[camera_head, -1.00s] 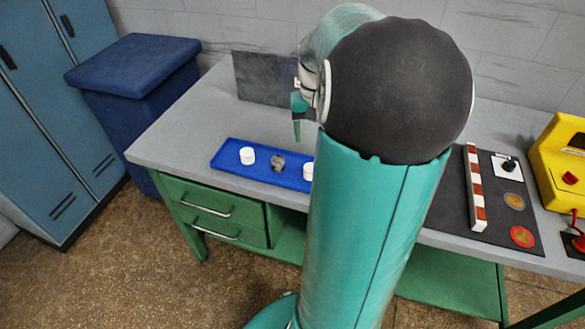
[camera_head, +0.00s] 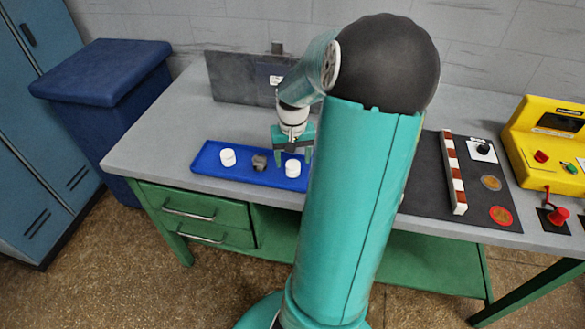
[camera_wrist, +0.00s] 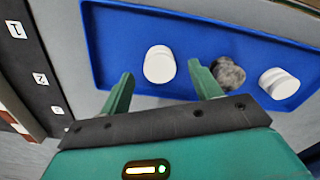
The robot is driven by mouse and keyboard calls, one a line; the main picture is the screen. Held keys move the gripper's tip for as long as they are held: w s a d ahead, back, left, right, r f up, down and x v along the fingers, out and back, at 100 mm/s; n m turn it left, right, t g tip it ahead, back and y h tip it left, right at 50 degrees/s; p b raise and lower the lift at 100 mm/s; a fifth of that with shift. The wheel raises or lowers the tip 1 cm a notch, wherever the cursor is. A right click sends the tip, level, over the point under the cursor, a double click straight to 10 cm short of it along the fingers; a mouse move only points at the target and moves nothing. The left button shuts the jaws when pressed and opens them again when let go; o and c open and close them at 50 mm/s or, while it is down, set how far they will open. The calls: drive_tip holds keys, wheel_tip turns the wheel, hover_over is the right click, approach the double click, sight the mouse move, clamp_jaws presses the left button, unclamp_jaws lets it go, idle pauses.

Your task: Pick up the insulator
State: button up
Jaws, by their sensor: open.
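Two short white cylinders, which look like ceramic insulators, stand on a blue tray (camera_head: 205,165). The right one (camera_head: 292,168) is nearest my gripper (camera_head: 293,157). In the wrist view, this white cylinder (camera_wrist: 159,64) appears between and beyond the open fingertips of my gripper (camera_wrist: 160,72), with nothing held. The other white cylinder (camera_head: 228,157) is at the tray's left and shows at the right of the wrist view (camera_wrist: 279,83). A rough grey lump (camera_head: 260,162) lies between the two cylinders. It shows beside the right finger in the wrist view (camera_wrist: 229,74).
The tray lies near the front edge of a grey-topped bench (camera_head: 150,140). An upright dark panel (camera_head: 238,80) stands behind it. To the right are a dark mat (camera_head: 425,190), a red-and-white bar (camera_head: 453,172) and a yellow box (camera_head: 545,140). The bench left of the tray is clear.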

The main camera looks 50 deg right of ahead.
sight(293, 164)
wheel_tip(293, 164, down, 3)
drive_tip(key=shift+f, duration=0.15)
drive_tip(key=c, duration=1.1)
